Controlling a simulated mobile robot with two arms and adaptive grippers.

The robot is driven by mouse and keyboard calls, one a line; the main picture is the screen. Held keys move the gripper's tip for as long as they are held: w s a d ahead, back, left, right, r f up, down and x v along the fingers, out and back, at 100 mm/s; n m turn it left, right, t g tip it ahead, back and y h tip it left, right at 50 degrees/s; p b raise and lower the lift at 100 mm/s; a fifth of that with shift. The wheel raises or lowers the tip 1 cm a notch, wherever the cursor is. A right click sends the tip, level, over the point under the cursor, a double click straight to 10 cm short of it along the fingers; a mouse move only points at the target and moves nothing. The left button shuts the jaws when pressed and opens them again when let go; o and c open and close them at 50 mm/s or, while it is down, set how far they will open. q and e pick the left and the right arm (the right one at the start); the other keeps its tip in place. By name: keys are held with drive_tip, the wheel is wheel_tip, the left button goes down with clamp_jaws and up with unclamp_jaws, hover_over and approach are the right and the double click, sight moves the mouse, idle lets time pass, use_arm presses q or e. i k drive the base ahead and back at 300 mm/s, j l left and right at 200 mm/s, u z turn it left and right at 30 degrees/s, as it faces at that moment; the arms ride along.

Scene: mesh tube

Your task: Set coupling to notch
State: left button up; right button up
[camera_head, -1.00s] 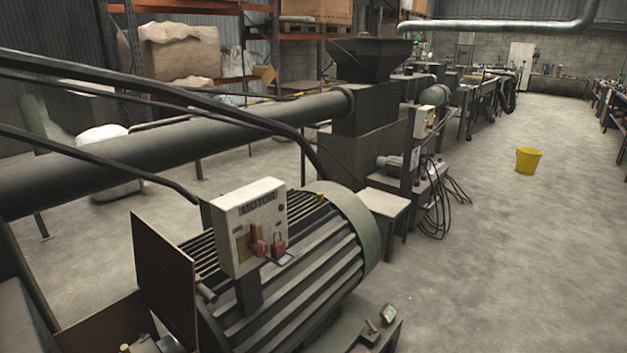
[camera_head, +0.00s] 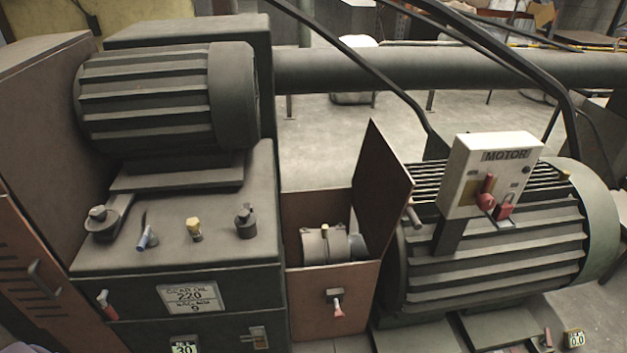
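A grey cylindrical coupling (camera_head: 325,245) sits in an open brown guard box (camera_head: 332,290) between the gearbox and the motor. Its hinged cover (camera_head: 390,190) stands raised at the right side of the box. A small yellowish piece shows on top of the coupling. A notch cannot be made out on it at this size. The lower part of the coupling is hidden by the box front. A small red-tipped lever (camera_head: 338,308) is on the box front. Neither of my grippers is in view.
The gearbox (camera_head: 205,215) with several knobs and levers stands left. The ribbed motor (camera_head: 500,250) stands right, with a white MOTOR switch box (camera_head: 490,175) holding a red lever and red padlock. A small display (camera_head: 576,340) sits bottom right. A long pipe (camera_head: 450,68) runs behind.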

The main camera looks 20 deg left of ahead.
sight(327, 246)
drive_tip(key=l+u, duration=0.45)
drive_tip(key=k+l+u, duration=0.1)
drive_tip(key=l+u, duration=0.35)
drive_tip(key=l, duration=0.15)
drive_tip(key=k+l+u, duration=0.2)
drive_tip(key=l+u, duration=0.25)
drive_tip(key=k+l, duration=0.15)
drive_tip(key=l, duration=0.25)
drive_tip(key=k+l+u, duration=0.1)
drive_tip(key=l, duration=0.25)
drive_tip(key=k+l, duration=0.25)
drive_tip(key=k+l+u, duration=0.1)
drive_tip(key=l, duration=0.4)
drive_tip(key=k+l, duration=0.25)
drive_tip(key=i+l, duration=0.15)
drive_tip(key=i, duration=0.75)
